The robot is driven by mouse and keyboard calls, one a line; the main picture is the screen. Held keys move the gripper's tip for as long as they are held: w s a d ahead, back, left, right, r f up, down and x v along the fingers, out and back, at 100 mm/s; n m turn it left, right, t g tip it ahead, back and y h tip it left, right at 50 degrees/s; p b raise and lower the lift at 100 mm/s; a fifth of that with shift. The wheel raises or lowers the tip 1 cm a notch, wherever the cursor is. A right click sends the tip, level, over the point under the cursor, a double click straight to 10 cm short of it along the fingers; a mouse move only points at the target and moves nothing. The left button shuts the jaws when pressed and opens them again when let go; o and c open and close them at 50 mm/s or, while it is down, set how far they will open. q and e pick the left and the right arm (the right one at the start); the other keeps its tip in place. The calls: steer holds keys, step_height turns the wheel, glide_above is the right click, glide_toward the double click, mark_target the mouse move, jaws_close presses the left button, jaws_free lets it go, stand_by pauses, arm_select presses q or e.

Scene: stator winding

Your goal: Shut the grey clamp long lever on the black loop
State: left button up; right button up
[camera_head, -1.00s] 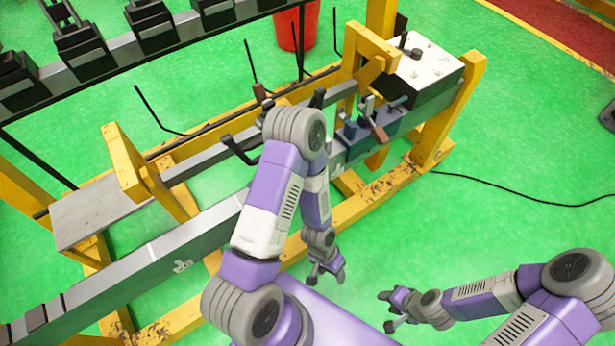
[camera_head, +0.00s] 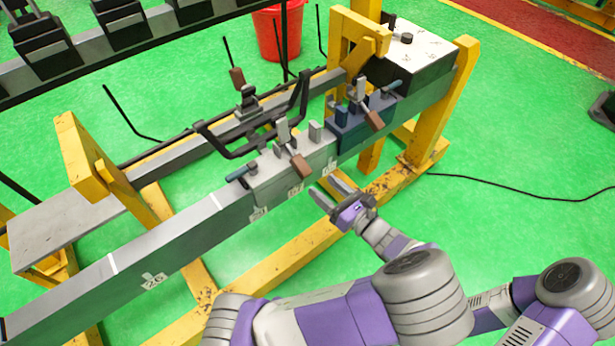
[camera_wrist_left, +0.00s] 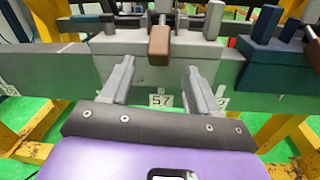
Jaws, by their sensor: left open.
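The grey clamp (camera_head: 285,175) sits on the long grey beam, and its block also shows in the wrist view (camera_wrist_left: 130,62). Its long lever with a brown grip (camera_head: 300,166) tilts down toward the front; the grip hangs before the block in the wrist view (camera_wrist_left: 159,46). The black loop (camera_head: 235,152) runs behind the grey clamp, with bent arms at both ends. My left gripper (camera_head: 330,197) is open and empty in front of the beam, its fingers (camera_wrist_left: 160,88) below the brown grip, one to each side. My right gripper is hidden; only its arm shows.
A dark blue clamp (camera_head: 350,128) with its own brown-gripped lever stands directly right of the grey clamp. A white-topped box (camera_head: 415,50) and yellow frame posts (camera_head: 445,95) are farther right. Open green floor (camera_head: 500,160) lies in front on the right.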

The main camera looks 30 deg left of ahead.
mark_target(309, 175)
arm_select(q)
steer(key=b+x, duration=0.2)
steer(key=x, duration=0.5)
steer(key=shift+a+f, duration=0.1)
jaws_close()
